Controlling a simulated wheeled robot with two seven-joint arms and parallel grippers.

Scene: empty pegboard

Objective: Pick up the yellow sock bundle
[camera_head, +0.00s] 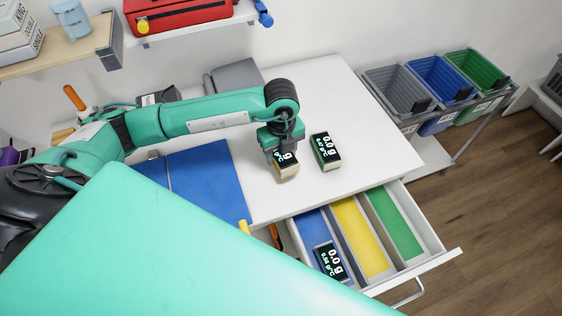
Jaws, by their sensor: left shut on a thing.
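No soft sock bundle can be made out; the thing in hand is a small block with a black display top and a yellowish side (287,173). My left gripper (283,152) reaches down from above and is shut on this block, at the white desk. Its fingers hide part of the block, and I cannot tell whether it touches the desk top. A similar block with a green side (326,151) stands just to the right, apart from the gripper. A third display block (330,261) lies in the drawer's blue compartment. My right gripper is not in view.
The open drawer (453,257) has blue, yellow (358,236) and green (395,222) compartments; the last two look empty. A blue mat (205,180) covers the desk's left part. Grey, blue and green bins (437,80) stand right. A shelf with a red case (185,14) is above.

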